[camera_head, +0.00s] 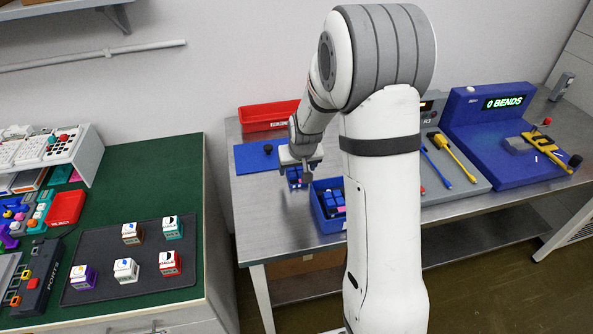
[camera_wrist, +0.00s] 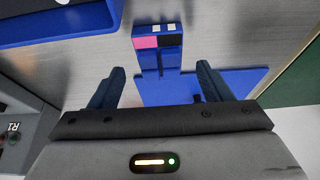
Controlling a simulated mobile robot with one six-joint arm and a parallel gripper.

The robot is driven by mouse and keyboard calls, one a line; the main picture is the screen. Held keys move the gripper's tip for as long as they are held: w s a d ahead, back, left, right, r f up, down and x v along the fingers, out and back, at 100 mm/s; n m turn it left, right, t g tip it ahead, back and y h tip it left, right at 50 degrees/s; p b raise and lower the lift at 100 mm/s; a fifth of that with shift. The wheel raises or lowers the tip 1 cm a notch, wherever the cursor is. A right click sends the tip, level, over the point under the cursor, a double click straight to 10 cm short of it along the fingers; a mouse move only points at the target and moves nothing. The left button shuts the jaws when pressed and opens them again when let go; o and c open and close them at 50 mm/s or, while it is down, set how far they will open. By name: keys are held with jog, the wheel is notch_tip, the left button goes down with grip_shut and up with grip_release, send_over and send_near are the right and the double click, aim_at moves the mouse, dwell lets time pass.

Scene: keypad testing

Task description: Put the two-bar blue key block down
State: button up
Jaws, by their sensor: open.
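The blue key block (camera_wrist: 158,58) shows in the wrist view between and beyond my fingertips, with two small white marks, a pink patch and a black patch at its far end. A gap shows between it and each finger. My gripper (camera_wrist: 160,68) is open around its near part. In the head view my gripper (camera_head: 300,164) points down over the steel table, and a blue block (camera_head: 295,180) shows just under it. Whether the block rests fully on the table is hard to tell.
A flat blue plate (camera_head: 255,158) with a black knob lies beside the block. A blue bin (camera_head: 328,224) with several blue blocks stands close on the right. A red tray (camera_head: 262,117) is behind. A grey unit with tools and a blue console (camera_head: 500,118) stand farther right.

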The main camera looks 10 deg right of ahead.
jog(key=s+r, duration=1.3)
jog(key=s, duration=0.1)
jog(key=shift+s+a+r+g, duration=0.15)
jog(key=shift+s+r+g, duration=0.15)
jog(key=shift+r, duration=0.1)
jog(key=shift+o, duration=0.5)
jog(key=s+r+g, duration=0.1)
jog(key=s, duration=1.3)
jog(key=shift+a+r, duration=0.2)
jog(key=t+p, duration=0.2)
send_near(297, 175)
jog(key=w, duration=0.1)
jog(key=shift+x, duration=4.5)
jog(key=shift+w+d, duration=0.1)
jog(key=shift+w, duration=0.05)
